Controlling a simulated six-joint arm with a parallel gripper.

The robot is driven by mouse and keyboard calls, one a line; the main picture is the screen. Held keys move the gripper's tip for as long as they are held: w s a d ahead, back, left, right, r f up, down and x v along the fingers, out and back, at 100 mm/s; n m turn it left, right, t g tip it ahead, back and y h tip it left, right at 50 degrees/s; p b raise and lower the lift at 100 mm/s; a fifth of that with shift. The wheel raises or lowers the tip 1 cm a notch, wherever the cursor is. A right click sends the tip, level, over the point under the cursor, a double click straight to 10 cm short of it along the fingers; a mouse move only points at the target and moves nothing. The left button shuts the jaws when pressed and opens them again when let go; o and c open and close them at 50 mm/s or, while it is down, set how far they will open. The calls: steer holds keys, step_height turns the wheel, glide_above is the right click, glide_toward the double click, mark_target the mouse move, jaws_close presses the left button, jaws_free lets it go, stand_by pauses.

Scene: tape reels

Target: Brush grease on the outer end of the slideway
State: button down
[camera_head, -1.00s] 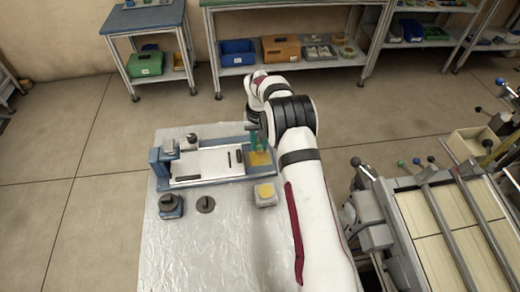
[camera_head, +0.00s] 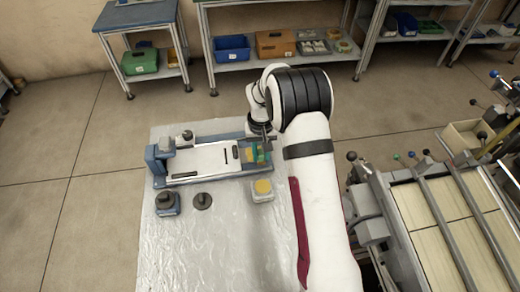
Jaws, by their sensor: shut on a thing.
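The slideway fixture (camera_head: 205,160) lies on the silver-covered bench, with a pale flat plate and blue ends. Its right end carries a yellow and green patch (camera_head: 250,156). My gripper (camera_head: 262,138) is over that right end, partly hidden by my arm. It is shut on a small green-handled brush (camera_head: 262,156), which points down at the patch. The bristles are too small to make out, and I cannot tell whether they touch. A pale square pot with a yellow top (camera_head: 263,188), likely the grease, stands in front of the right end.
A blue block with a dark knob (camera_head: 167,203) and a dark round weight (camera_head: 202,201) stand in front of the fixture. A machine with rails (camera_head: 440,215) stands right of my arm. The front of the bench (camera_head: 215,250) is clear.

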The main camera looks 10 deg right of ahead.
steer(key=shift+r, duration=3.7)
